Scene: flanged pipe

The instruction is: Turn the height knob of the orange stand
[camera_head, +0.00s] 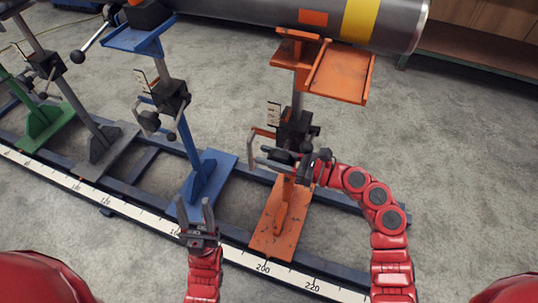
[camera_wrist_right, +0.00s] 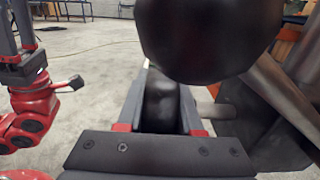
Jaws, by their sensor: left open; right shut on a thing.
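My right gripper (camera_head: 270,157) is at this block, shut on a black knob; in the right wrist view the knob (camera_wrist_right: 161,103) lies between the two fingers. A larger black ball (camera_wrist_right: 205,35) fills the upper part of that view, close above the fingers. My left gripper (camera_head: 208,215) is open and empty, low in front of the blue stand's foot.
A blue stand (camera_head: 205,180), a grey stand (camera_head: 105,145) and a green stand (camera_head: 45,123) stand along the rail to the left. A scale strip (camera_head: 140,213) runs along the front. The grey pipe (camera_head: 270,8) lies across the top. Carpet floor is clear at right.

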